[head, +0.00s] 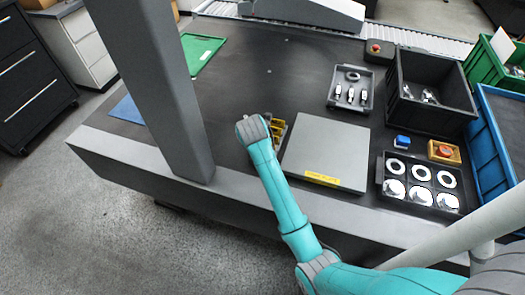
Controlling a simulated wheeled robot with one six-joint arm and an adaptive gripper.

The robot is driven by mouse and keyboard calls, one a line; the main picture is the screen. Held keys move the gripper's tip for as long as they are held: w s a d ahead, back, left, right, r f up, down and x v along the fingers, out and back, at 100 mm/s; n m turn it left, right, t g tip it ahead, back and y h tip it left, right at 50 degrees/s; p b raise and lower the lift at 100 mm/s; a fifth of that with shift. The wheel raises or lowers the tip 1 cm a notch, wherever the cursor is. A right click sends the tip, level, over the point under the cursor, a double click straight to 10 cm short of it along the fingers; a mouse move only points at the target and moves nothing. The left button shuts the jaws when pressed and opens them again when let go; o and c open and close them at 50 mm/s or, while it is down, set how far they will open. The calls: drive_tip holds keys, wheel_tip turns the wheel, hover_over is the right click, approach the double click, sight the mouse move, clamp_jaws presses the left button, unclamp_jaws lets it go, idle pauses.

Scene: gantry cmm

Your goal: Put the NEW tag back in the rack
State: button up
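My arm reaches over the dark table, and its grey wrist covers whatever is beneath it. My gripper's fingers are hidden behind the wrist, so what they hold does not show. Beside the wrist, several small yellow pieces (278,128) sit in a dark holder, partly covered by my arm. This may be the tag rack, but no lettering is readable. I cannot pick out the NEW tag.
A grey flat box (327,148) with a yellow label stands right of my arm. Further right are a tray of rings and discs (382,186), a black bin (398,112) and a small parts tray (338,102). A grey column (160,85) rises at left. The table's back middle is clear.

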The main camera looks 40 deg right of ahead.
drive_tip(key=shift+f, duration=0.15)
drive_tip(key=o, duration=0.9)
drive_tip(key=shift+r, duration=3.55)
